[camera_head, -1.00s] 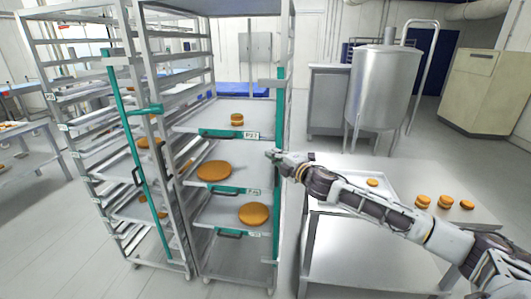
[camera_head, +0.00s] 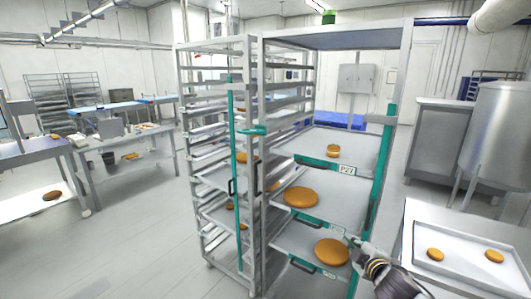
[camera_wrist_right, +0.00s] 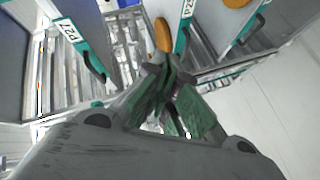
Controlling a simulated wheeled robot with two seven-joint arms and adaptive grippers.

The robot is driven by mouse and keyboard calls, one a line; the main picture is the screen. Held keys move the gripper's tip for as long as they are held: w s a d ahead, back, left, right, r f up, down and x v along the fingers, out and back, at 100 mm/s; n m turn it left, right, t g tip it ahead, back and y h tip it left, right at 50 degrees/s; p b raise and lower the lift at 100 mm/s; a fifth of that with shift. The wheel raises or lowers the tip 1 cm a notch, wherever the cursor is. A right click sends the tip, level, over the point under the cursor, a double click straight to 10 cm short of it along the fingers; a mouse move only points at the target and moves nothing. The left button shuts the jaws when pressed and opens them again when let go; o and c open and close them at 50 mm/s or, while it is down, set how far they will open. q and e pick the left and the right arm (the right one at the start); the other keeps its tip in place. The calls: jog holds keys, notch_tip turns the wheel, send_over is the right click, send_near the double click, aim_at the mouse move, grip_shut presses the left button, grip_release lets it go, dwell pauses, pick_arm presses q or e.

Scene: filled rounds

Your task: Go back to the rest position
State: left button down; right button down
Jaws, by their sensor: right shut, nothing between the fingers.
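My right gripper (camera_head: 352,240) is at the lower right of the head view, in front of the rack's lower right edge. It is shut and empty. In the right wrist view its fingers (camera_wrist_right: 170,78) are together, with rack trays beyond them. My left gripper is not in view.
A wheeled rack (camera_head: 262,170) with green uprights holds trays. Its right bay has a small filled round (camera_head: 333,150) on the P27 tray and two large rounds (camera_head: 300,197) (camera_head: 331,251) below. A white tray (camera_head: 456,271) with two rounds lies on the right. Floor is clear at left.

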jog(key=s+a+f+m+g, duration=0.2)
jog(key=s+f+m+g, duration=0.3)
jog(key=s, duration=0.5)
jog(key=s+a+f+m+g, duration=0.2)
jog(key=s+f, duration=0.5)
jog(key=s, duration=0.3)
jog(key=s+a+f+m+g, duration=0.2)
jog(key=s+f+m+g, duration=0.25)
jog(key=s, duration=0.55)
notch_tip(320, 180, down, 33)
jog(key=s+g, duration=0.1)
jog(key=s, duration=0.2)
jog(key=s+d+f, duration=0.2)
jog(key=s+f, duration=0.8)
jog(key=s, duration=0.1)
jog(key=s+d+f+g, duration=0.1)
jog(key=s+d+f, duration=0.1)
jog(key=s+f, duration=0.8)
jog(key=shift+s+f+n+h, duration=0.35)
jog(key=shift+s+f+h, duration=0.05)
jog(key=shift+s, duration=0.15)
jog(key=shift+d, duration=0.1)
